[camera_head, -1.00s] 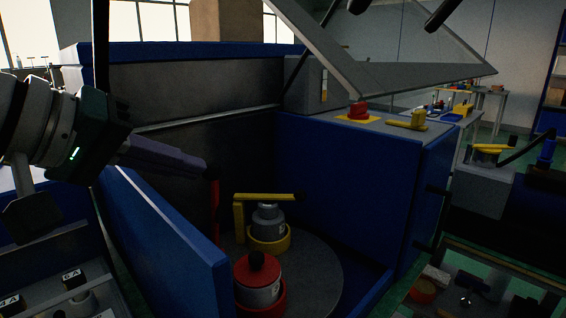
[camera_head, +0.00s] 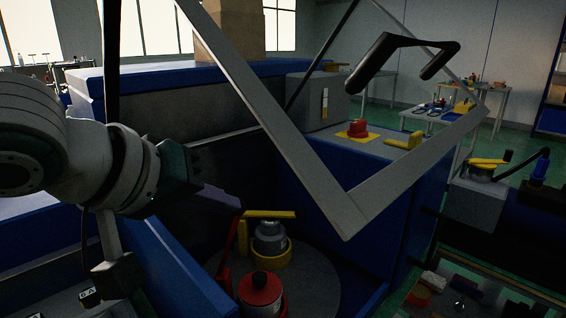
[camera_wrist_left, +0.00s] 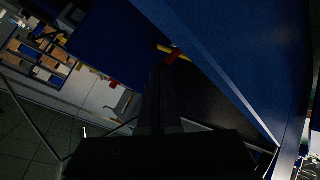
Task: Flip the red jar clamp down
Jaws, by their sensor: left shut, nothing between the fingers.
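The red jar clamp (camera_head: 228,250) is a thin red lever beside the red-topped jar (camera_head: 260,289) on the round grey turntable. It stands steeply, its upper end leaning right, and is not lying over the jar. My left gripper (camera_head: 237,206) is shut and empty, its fingertips right at the clamp's upper end; I cannot tell whether they touch. In the left wrist view a red piece (camera_wrist_left: 173,55), seemingly the clamp, shows just past the dark fingers (camera_wrist_left: 160,90). The yellow clamp (camera_head: 270,214) lies flat over the grey jar in the yellow holder (camera_head: 272,256). My right gripper is out of view.
A grey-framed hood (camera_head: 345,205) with a black handle (camera_head: 400,50) hangs over the blue-walled enclosure, right of my gripper. A blue panel (camera_head: 180,270) stands left of the turntable. A red button (camera_head: 357,129) sits on the right-hand ledge.

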